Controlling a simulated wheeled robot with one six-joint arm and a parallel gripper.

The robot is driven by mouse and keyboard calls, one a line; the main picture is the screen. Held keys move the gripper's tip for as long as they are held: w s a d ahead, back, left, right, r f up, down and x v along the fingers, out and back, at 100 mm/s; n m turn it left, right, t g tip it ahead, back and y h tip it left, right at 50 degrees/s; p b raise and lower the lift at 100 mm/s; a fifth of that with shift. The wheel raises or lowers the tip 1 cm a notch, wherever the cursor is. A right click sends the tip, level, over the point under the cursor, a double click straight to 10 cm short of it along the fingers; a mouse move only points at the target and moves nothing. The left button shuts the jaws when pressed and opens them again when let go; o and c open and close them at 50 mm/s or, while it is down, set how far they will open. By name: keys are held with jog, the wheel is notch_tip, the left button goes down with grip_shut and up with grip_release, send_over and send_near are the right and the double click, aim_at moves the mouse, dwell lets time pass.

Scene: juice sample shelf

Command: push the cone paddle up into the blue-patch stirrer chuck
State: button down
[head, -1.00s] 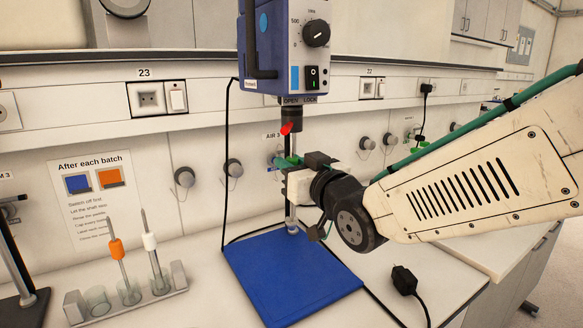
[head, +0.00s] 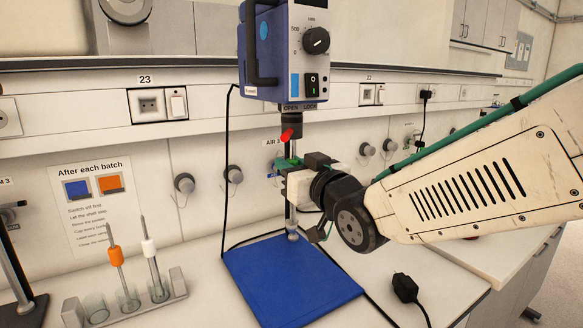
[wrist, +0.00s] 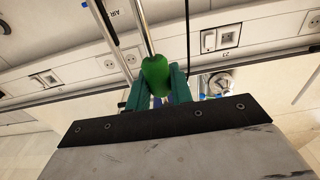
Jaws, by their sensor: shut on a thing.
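The stirrer (head: 278,60) is a blue and grey motor head with a light blue patch (head: 295,82) on its front. Its dark chuck (head: 292,119) hangs below, with a red lever (head: 286,134) beside it, under the words OPEN and LOCK. My gripper (head: 290,165) is shut on the cone paddle's green sleeve (wrist: 156,74), below the chuck. The paddle's metal shaft (head: 292,149) stands upright and reaches up to the chuck. I cannot tell whether its tip is inside. The cone end (head: 292,237) shows low, over the blue base plate.
The blue base plate (head: 285,285) lies on the bench under the stirrer. A rack (head: 180,284) at the lower left holds orange-sleeved (head: 115,256) and white-sleeved (head: 149,247) paddles. A black cable hangs left of the stirrer. A black plug (head: 405,287) lies right of the plate.

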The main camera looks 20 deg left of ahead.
jog(key=shift+r, duration=0.95)
jog(key=c, duration=1.2)
grip_release()
jog(key=shift+o, duration=0.2)
